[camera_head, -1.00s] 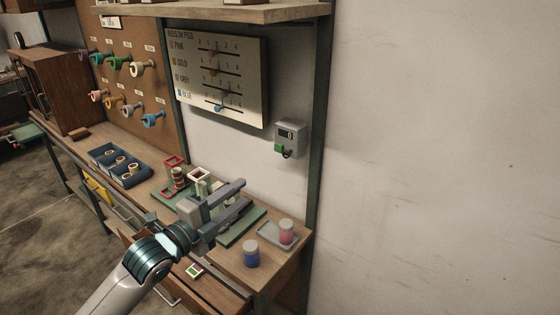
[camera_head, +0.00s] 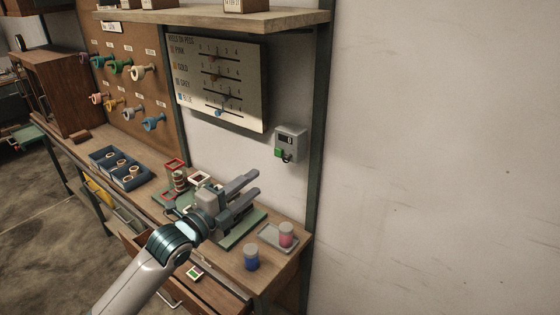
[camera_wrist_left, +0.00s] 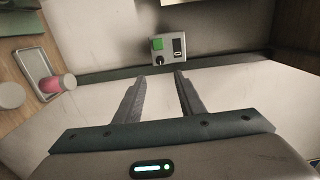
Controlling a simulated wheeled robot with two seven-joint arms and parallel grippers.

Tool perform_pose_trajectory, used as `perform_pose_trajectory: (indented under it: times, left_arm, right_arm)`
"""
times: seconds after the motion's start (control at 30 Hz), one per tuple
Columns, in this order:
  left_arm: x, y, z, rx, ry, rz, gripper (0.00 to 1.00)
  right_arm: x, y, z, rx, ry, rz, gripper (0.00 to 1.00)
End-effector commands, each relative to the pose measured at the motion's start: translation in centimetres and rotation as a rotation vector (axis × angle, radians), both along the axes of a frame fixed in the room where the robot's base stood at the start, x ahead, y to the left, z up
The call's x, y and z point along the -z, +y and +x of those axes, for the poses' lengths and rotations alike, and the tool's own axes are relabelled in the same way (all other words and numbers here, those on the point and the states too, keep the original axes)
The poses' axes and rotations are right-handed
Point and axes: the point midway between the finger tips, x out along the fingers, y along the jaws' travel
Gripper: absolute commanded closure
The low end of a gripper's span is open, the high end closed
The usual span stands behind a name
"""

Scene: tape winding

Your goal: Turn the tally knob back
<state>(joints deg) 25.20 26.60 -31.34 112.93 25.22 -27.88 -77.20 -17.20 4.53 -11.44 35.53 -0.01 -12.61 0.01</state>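My right gripper is in neither view.
A tray (camera_head: 268,236) with a pink-and-white jar (camera_head: 286,234) and a blue jar (camera_head: 251,257) stand at the bench's right end. A shelf (camera_head: 225,21) overhangs the board (camera_head: 250,95).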

Motion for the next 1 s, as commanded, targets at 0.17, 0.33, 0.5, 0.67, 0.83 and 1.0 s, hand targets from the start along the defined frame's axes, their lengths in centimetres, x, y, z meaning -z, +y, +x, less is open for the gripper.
perform_pose_trajectory:
  times: [0.17, 0.33, 0.5, 0.67, 0.83, 1.0]
  left_arm:
    - [-0.4, -2.0, 2.6, 0.000, 0.001, -0.003, 0.64]
    - [-0.4, -3.7, 4.9, 0.001, 0.000, -0.002, 0.64]
    - [-0.4, -5.3, 7.1, 0.001, 0.001, -0.001, 0.64]
    - [-0.3, -6.4, 8.8, 0.000, 0.001, -0.001, 0.64]
    - [-0.1, -7.2, 9.9, 0.001, 0.001, -0.001, 0.64]
    - [-0.1, -7.6, 10.3, 0.001, -0.001, 0.001, 0.64]
  right_arm:
    - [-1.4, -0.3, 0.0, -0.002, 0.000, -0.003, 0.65]
    - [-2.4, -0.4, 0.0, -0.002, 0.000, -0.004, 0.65]
    - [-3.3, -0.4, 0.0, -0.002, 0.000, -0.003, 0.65]
    - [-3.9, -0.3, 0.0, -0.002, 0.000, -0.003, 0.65]
    - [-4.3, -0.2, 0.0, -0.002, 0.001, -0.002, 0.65]
    - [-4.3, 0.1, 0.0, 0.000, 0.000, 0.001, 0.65]
